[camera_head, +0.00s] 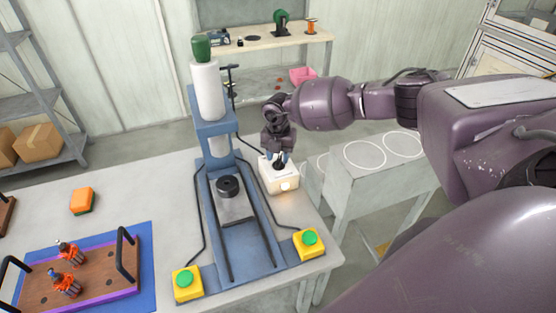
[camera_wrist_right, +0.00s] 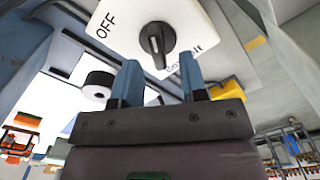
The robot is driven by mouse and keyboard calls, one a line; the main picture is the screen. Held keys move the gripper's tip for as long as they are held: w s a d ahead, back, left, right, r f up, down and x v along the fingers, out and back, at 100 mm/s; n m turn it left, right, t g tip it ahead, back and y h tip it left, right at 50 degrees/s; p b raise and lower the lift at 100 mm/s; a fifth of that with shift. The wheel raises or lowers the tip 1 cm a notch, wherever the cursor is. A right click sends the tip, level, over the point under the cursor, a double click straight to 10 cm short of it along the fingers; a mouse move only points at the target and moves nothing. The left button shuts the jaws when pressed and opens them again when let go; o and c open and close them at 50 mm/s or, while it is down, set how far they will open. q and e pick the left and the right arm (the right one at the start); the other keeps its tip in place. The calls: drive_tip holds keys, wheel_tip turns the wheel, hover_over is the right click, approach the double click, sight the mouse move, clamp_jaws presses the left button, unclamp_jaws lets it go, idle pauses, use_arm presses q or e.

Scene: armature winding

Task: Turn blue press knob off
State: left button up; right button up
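A blue press (camera_head: 221,143) with a white cylinder and green cap stands on the grey table. A white switch box (camera_head: 278,181) sits at its right side. In the right wrist view the box shows a black knob (camera_wrist_right: 157,40) and the word OFF at upper left; other lettering is partly hidden by a finger. The knob's pointer stands about upright in that view. My right gripper (camera_head: 277,156) is over the box. In the right wrist view its two blue fingers (camera_wrist_right: 160,80) are apart, just short of the knob, with nothing between them. My left gripper is not in view.
Two yellow boxes with green buttons (camera_head: 185,279) (camera_head: 308,239) stand at the press's front corners. A wooden tray (camera_head: 35,290) with wound parts lies on a blue mat at left. An orange block (camera_head: 82,201) lies behind it. A grey stand (camera_head: 370,185) is at right.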

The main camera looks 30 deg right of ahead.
drive_tip(key=shift+f, duration=1.15)
clamp_jaws()
